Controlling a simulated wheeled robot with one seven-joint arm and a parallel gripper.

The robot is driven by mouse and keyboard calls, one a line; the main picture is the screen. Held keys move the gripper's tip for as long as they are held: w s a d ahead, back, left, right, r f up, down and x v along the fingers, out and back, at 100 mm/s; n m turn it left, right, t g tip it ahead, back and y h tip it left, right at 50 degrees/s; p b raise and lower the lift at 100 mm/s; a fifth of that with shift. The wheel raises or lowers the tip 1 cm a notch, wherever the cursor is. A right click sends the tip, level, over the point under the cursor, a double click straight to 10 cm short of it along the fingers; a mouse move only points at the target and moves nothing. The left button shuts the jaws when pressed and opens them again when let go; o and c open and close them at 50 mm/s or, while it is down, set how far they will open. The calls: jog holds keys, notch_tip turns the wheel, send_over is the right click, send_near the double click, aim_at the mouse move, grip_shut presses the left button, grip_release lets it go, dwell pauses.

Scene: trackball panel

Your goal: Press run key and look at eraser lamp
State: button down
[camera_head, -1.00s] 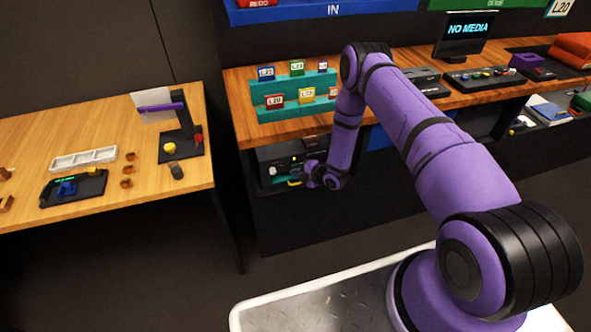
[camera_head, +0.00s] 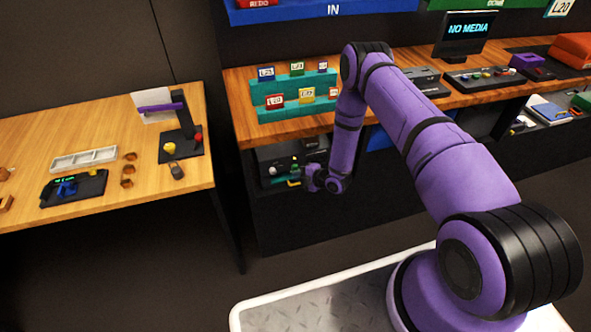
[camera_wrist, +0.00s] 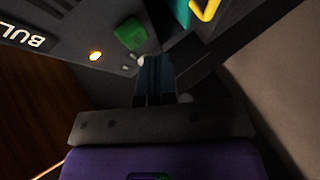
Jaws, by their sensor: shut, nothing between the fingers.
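A dark device (camera_head: 272,160) sits on the shelf under the wooden counter; it appears to be the eraser. In the wrist view its panel carries a green key (camera_wrist: 131,33), possibly the run key, with no readable name on it. A small lamp (camera_wrist: 96,56) beside the key glows orange-white. My gripper (camera_wrist: 155,62) is shut and empty, its fingertips just below and right of the green key. I cannot tell whether they touch it. In the head view my gripper (camera_head: 298,178) is in front of the device, its fingertips hard to make out.
A teal part with a yellow handle (camera_wrist: 207,9) lies close to my fingers. The counter's wooden edge (camera_head: 290,135) is above my gripper. A teal rack (camera_head: 292,90) with labelled media stands on the counter. A separate wooden table (camera_head: 110,115) is at the left, with a floor gap between.

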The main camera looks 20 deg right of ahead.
jog(key=s, duration=0.5)
dwell(0.4)
dwell(0.7)
